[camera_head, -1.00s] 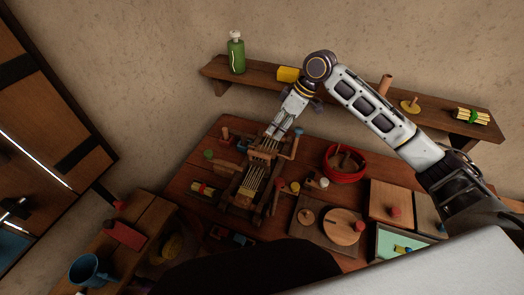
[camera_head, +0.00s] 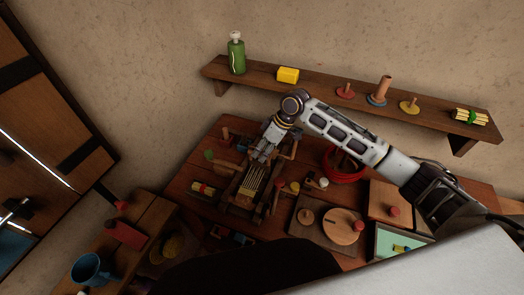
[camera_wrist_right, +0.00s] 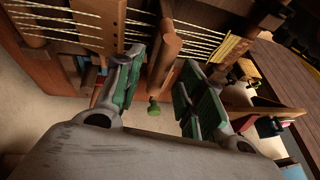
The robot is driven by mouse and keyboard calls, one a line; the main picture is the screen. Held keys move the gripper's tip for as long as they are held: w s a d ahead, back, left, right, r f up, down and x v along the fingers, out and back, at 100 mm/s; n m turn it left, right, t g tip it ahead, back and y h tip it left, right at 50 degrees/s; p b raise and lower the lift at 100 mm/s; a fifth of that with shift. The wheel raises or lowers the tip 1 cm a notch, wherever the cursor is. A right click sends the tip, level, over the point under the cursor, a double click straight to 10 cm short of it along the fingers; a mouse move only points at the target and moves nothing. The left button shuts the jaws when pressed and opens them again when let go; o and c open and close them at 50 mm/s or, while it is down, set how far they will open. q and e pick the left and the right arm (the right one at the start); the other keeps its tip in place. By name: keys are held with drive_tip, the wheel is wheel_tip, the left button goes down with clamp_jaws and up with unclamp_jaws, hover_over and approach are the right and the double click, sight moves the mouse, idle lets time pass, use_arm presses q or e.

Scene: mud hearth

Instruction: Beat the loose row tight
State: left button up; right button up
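A small wooden loom (camera_head: 245,204) with pale warp threads (camera_head: 252,180) stands on the wooden table. My right gripper (camera_head: 260,158) reaches down over its far end. In the right wrist view, its two green-padded fingers (camera_wrist_right: 163,75) are apart, with a wooden bar (camera_wrist_right: 166,55) between them. I see gaps between the bar and the pads, so the bar does not look gripped. The warp threads also show in the wrist view (camera_wrist_right: 200,45), beyond the fingers. The loose row cannot be made out. My left gripper is not in view.
A shelf (camera_head: 320,92) with a green bottle (camera_head: 236,55) and yellow block (camera_head: 288,75) runs behind.

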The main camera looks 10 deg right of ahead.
drive_tip(key=shift+a+f, duration=0.2)
drive_tip(key=shift+f, duration=0.15)
clamp_jaws()
